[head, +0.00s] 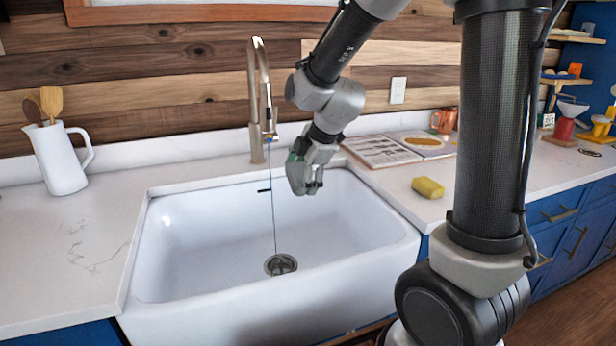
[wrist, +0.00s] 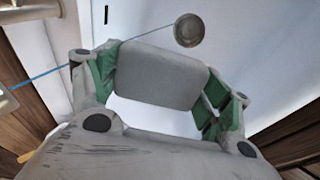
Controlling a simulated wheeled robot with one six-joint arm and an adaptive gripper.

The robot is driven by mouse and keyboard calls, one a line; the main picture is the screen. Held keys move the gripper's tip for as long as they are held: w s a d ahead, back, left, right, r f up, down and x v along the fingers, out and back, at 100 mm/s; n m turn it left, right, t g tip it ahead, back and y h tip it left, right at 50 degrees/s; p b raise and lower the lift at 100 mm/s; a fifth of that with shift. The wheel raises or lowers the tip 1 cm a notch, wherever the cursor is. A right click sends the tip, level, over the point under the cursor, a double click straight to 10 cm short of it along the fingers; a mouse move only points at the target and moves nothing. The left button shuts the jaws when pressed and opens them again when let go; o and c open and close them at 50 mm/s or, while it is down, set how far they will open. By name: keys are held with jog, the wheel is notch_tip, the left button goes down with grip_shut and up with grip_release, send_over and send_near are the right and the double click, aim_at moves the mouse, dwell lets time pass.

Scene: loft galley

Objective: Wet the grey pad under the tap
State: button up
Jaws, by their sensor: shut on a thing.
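The grey pad (wrist: 160,76) is a rounded flat block held between the green-lined fingers of my gripper (wrist: 160,84). In the head view my gripper (head: 308,178) hangs over the right back part of the white sink (head: 180,240), well above its floor. The tap (head: 258,100) stands behind the sink. A thin blue stream of water (head: 274,205) runs from its spout to the drain (head: 281,264). In the head view the stream passes just left of my gripper, apart from it. In the wrist view the stream passes behind the left finger and the pad's upper edge.
A yellow sponge (head: 427,187) lies on the counter right of the sink. An open book (head: 400,147) and a copper mug (head: 443,120) are behind it. A white jug (head: 58,157) with wooden spoons stands at the left. The left counter front is clear.

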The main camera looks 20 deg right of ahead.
aim_at(295, 179)
jog(key=w+a+f, duration=0.2)
jog(key=w+a, duration=0.2)
jog(key=w, duration=0.5)
jog(key=shift+w+a, duration=0.25)
jog(key=shift+a, duration=0.05)
jog(key=shift+d, duration=0.1)
dwell(0.4)
jog(key=shift+w+d, duration=0.25)
jog(key=shift+d, duration=0.2)
jog(key=shift+s+a, duration=0.1)
jog(key=shift+a, duration=0.05)
jog(key=shift+s+a, duration=0.15)
jog(key=shift+a, duration=0.25)
jog(key=shift+s, duration=0.1)
jog(key=shift+s+d, duration=0.6)
jog(key=shift+s, duration=0.6)
jog(key=shift+s+d, duration=0.55)
jog(key=shift+s, duration=0.6)
jog(key=shift+s+d, duration=0.6)
jog(key=shift+s, duration=0.6)
